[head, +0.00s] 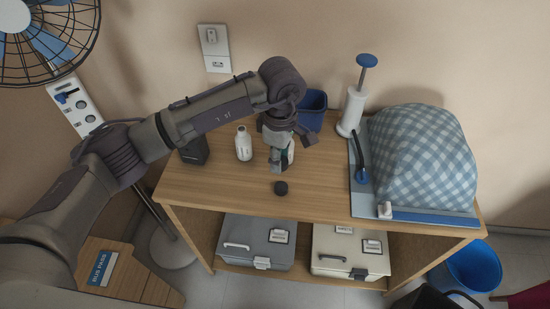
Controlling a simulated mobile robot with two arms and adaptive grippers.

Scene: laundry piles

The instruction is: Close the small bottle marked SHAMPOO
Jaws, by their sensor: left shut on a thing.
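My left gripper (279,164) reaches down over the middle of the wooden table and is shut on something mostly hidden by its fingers. A sliver of a white bottle (291,151) shows right at the fingers, and it seems to be what they hold. Another small white bottle (243,143) stands upright to the left, apart from the gripper. Its label is too small to read, so I cannot tell which bottle is marked SHAMPOO. A dark round cap-like piece (281,188) lies on the table just in front of the gripper. My right gripper is not in view.
A blue bin (312,110) and a white pump dispenser (352,112) stand behind. A checked cloth dome (425,155) on a blue-edged board (435,217) fills the table's right. A dark box (194,147) is at left. The front left tabletop (215,188) is clear.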

